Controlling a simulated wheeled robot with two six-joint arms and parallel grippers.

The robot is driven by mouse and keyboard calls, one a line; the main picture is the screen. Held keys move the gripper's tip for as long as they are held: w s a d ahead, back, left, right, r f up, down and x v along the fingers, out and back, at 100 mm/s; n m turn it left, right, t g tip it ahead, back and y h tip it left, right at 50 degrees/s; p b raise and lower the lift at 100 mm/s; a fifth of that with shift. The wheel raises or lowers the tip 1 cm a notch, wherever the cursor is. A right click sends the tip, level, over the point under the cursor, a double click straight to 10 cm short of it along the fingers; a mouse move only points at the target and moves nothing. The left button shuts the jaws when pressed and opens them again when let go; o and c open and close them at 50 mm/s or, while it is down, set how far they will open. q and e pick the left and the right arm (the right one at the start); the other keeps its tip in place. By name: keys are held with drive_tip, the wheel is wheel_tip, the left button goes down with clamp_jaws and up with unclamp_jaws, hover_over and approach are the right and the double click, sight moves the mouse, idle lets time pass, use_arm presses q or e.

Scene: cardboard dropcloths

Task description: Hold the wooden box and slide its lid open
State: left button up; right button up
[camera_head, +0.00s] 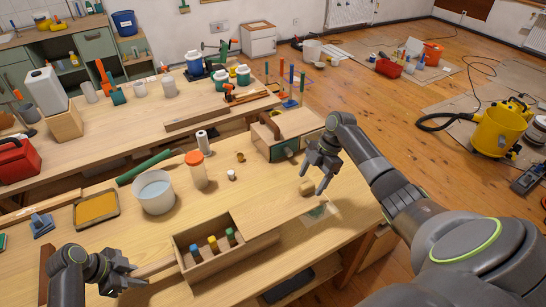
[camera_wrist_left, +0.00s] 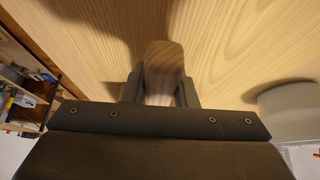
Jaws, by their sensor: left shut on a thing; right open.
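The wooden box (camera_head: 184,257) stands on the near bench, its left part open, with bottles capped blue, yellow and green inside. Its pale lid (camera_head: 270,203) extends out to the right, with a small wooden knob (camera_head: 306,188) near its far end. My left gripper (camera_head: 132,277) is shut on the box's wooden handle (camera_head: 158,267), at the box's left side. The left wrist view shows the handle (camera_wrist_left: 164,68) between both fingers. My right gripper (camera_head: 313,178) is open at the knob; whether a finger touches it I cannot tell.
A white bucket (camera_head: 154,190), an orange-lidded jar (camera_head: 196,170) and a yellow tray (camera_head: 97,209) stand behind the box. A wooden toolbox (camera_head: 285,135) stands behind my right gripper. The bench's right edge lies just beyond the lid.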

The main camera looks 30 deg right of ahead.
drive_tip(key=shift+r, duration=2.65)
use_arm(q)
drive_tip(key=o, duration=1)
drive_tip(key=shift+o, duration=0.3)
wheel_tip(320, 180, up, 8)
drive_tip(key=p, duration=0.7)
drive_tip(key=shift+r+p, duration=0.1)
drive_tip(key=shift+p, duration=0.25)
use_arm(e)
wheel_tip(320, 180, up, 8)
drive_tip(key=shift+f, duration=0.2)
